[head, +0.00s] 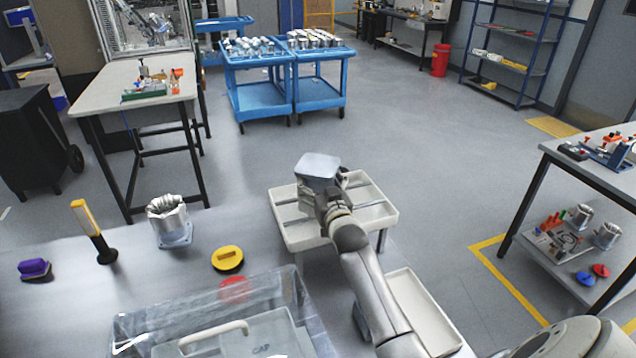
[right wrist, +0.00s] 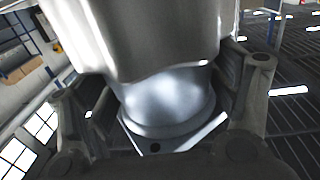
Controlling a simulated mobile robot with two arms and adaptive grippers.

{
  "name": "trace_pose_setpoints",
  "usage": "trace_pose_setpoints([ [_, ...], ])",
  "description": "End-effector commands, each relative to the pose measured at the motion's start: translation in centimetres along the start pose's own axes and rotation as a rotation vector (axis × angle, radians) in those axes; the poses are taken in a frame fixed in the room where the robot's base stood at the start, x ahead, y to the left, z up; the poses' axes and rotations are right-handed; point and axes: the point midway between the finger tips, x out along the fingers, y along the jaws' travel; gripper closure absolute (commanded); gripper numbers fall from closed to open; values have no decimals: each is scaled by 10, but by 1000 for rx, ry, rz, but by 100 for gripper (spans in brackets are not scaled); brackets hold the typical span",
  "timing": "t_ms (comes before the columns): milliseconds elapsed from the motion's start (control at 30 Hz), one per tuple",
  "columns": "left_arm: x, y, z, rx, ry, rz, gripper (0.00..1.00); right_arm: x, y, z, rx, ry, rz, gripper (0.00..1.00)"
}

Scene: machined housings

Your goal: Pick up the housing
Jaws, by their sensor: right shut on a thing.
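A silver metal housing (head: 320,167) is held by my right gripper (head: 326,199) above a white divided tray, with its flat square flange facing up in the head view. In the right wrist view the housing (right wrist: 165,95) fills the space between the two fingers of the right gripper (right wrist: 160,105), its round neck and flange showing between them. Part of the housing is hidden by the gripper. A second silver housing (head: 168,223) stands upright on its square base on the table at the left. My left gripper is not in view.
The white divided tray (head: 290,238) lies below the held housing. A second white tray (head: 420,305), a clear lidded box (head: 150,335), a yellow round object (head: 227,258), a yellow-and-black upright tool (head: 88,222) and a purple-black item (head: 36,268) are nearby. Blue carts (head: 262,100) stand behind.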

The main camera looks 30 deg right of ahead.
Motion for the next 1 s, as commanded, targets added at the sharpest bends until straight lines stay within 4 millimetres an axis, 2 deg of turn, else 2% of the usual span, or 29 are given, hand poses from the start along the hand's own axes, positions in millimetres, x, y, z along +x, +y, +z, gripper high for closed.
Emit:
trace_pose_setpoints([
  [33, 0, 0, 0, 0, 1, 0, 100, 0, 0, 0, 1, -1, 0, 63],
  [200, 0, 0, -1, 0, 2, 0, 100, 0, 0, -5, 1, 10, 0, 84],
  [567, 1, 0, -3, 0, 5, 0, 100, 1, 0, -12, 0, 12, 0, 84],
  [767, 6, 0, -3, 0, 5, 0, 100, 0, 0, -39, -1, 17, -2, 84],
  [867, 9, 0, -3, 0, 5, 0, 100, -10, -4, -47, 0, 13, -2, 84],
  [1000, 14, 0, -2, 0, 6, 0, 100, -27, -8, -68, 0, 16, -2, 84],
])
